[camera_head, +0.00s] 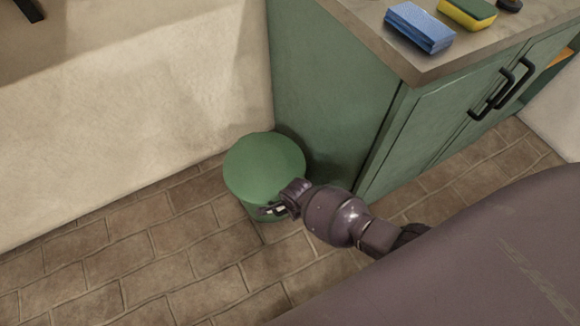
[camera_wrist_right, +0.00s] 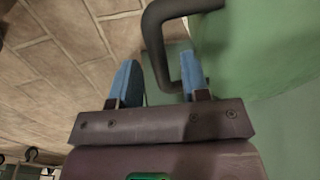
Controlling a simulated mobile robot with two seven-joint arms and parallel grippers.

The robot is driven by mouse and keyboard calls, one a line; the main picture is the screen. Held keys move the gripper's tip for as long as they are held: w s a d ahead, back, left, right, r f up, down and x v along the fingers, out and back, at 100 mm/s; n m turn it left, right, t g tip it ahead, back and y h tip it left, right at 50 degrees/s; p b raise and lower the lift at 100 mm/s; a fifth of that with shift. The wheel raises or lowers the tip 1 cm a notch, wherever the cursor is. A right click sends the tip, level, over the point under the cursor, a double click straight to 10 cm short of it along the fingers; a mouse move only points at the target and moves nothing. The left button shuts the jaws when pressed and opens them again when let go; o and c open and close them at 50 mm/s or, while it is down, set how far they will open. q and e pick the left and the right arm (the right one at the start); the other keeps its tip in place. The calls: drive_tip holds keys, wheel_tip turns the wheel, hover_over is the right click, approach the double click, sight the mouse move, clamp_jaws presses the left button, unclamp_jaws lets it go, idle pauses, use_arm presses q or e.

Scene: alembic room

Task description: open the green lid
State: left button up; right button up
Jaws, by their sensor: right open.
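The green lid (camera_head: 264,163) is round and sits flat on a green bin (camera_head: 252,208) on the floor beside the cabinet. My right gripper (camera_head: 272,210) is at the bin's front side, just below the lid's rim. In the right wrist view, the blue fingers of my right gripper (camera_wrist_right: 160,78) are apart. A dark bent handle (camera_wrist_right: 157,45) runs between them, with one finger on its inner side next to the green surface (camera_wrist_right: 265,45). I cannot tell whether a finger touches the handle. My left gripper is not in view.
A green cabinet (camera_head: 335,110) stands close to the bin's right. Its countertop (camera_head: 415,75) holds a blue sponge (camera_head: 420,27) and a yellow-green sponge (camera_head: 467,12). A pale wall (camera_head: 130,130) is behind the bin. The tiled floor (camera_head: 150,270) is clear to the left.

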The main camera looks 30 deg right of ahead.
drive_tip(key=shift+c, duration=1.1)
drive_tip(key=c, duration=0.5)
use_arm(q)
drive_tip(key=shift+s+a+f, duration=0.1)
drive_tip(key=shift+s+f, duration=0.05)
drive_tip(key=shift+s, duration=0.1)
use_arm(e)
clamp_jaws()
drive_tip(key=shift+r, duration=0.1)
